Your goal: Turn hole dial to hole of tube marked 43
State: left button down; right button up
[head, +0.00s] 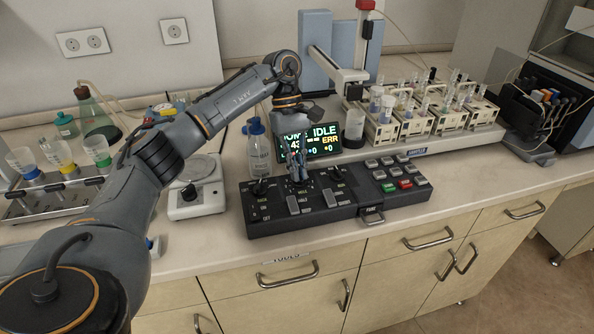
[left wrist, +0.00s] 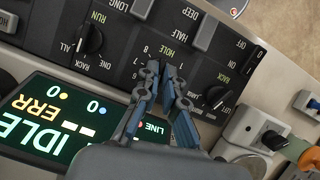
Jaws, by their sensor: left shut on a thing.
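The black control panel (head: 262,222) stands on the counter. My left gripper (head: 297,180) reaches down onto its upper middle, under the display (head: 322,146). In the left wrist view the gripper (left wrist: 160,74) is shut at the hole dial, below the HOLE label and amid a ring of numbers. The fingers hide the dial, so its pointer and setting cannot be read. The display reads IDLE and ERR; in the head view 43 shows at its left. Tube racks (head: 416,128) hold several tubes; their marks are too small to read. My right gripper is not in view.
A keypad (head: 405,184) with red and green keys is on the panel's right.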

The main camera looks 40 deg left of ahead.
pick_arm(q)
jog(key=m, duration=0.2)
jog(key=shift+w+r+m+g+y, duration=0.1)
jog(key=shift+r+m+g+y, duration=0.05)
jog(key=shift+m+g+y, duration=0.2)
jog(key=shift+d+m+g+y+p, duration=0.1)
jog(key=shift+m+g+y+p, duration=0.3)
jog(key=shift+m, duration=0.75)
jog(key=shift+w, duration=0.1)
jog(key=c, duration=1.5)
grip_release()
jog(key=v, duration=1.1)
jog(key=shift+w+r, duration=0.15)
jog(key=shift+r, duration=0.25)
jog(key=shift+f, duration=0.1)
